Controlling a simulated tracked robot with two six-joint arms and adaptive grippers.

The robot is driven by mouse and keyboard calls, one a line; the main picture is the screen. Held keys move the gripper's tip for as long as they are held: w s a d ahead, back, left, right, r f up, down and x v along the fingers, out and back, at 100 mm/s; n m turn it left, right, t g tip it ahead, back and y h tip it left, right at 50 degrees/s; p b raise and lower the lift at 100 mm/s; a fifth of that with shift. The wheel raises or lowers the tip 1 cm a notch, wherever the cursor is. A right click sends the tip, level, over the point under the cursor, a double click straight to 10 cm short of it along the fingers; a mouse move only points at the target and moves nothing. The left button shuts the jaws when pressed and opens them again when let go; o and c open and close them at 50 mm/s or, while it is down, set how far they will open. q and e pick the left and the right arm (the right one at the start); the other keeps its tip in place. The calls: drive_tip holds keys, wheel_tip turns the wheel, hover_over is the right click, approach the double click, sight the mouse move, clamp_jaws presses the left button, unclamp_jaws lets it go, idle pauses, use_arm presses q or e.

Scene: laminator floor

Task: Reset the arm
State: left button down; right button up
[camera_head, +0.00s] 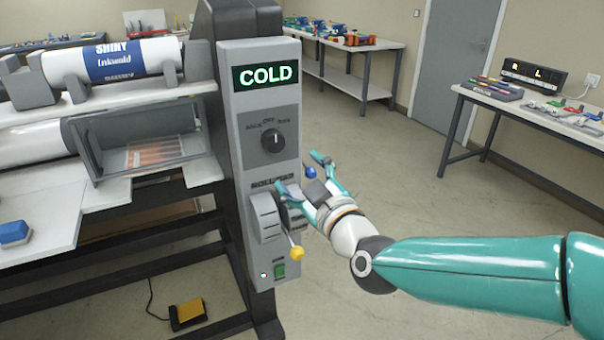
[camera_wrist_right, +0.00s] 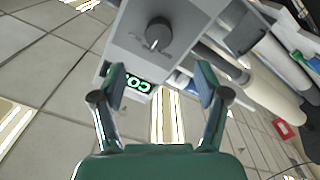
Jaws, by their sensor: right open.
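My right arm (camera_head: 470,275), teal and white, comes in from the right in the head view. Its gripper (camera_head: 299,172) is open and empty, fingers pointing up and left beside the lower right part of the laminator's grey control panel (camera_head: 260,190). In the right wrist view the two fingers (camera_wrist_right: 160,82) stand apart with nothing between them. Beyond them show the panel's dark dial (camera_wrist_right: 158,32) and green-lit display (camera_wrist_right: 130,82). The gripper covers part of the panel's lever area; I cannot tell whether it touches. My left gripper is not in view.
The display (camera_head: 265,75) reads COLD. A yellow pedal (camera_head: 190,311) lies on the floor. Tables (camera_head: 540,115) stand at right and back; the floor between is clear.

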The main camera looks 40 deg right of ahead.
drive_tip(key=shift+f, duration=0.1)
idle(0.3)
drive_tip(key=w+a+f+n+g+y+p, duration=0.1)
drive_tip(key=a+f+g, duration=0.2)
drive_tip(key=f, duration=0.7)
drive_tip(key=w+a+f+g+y+p, duration=0.15)
drive_tip(key=a+f, duration=0.25)
drive_tip(key=f, duration=0.6)
drive_tip(key=a+f+n+g+y, duration=0.1)
drive_tip(key=a+f+g+y, duration=0.2)
drive_tip(key=f, duration=0.7)
drive_tip(key=s+a+f+m+g+y, duration=0.1)
drive_tip(key=s+a+f+m+g, duration=0.3)
drive_tip(key=s+f, duration=0.5)
drive_tip(key=s+a+f+m+g+y, duration=0.1)
drive_tip(key=s+a+f+m+g, duration=0.2)
drive_tip(key=s+a+f+g, duration=0.2)
drive_tip(key=s+a+f, duration=0.2)
drive_tip(key=s+f, duration=0.2)
drive_tip(key=shift+s+f+m+p, duration=0.25)
drive_tip(key=shift+s+m+p, duration=0.05)
drive_tip(key=shift+s+m, duration=0.1)
drive_tip(key=shift+g+y, duration=0.25)
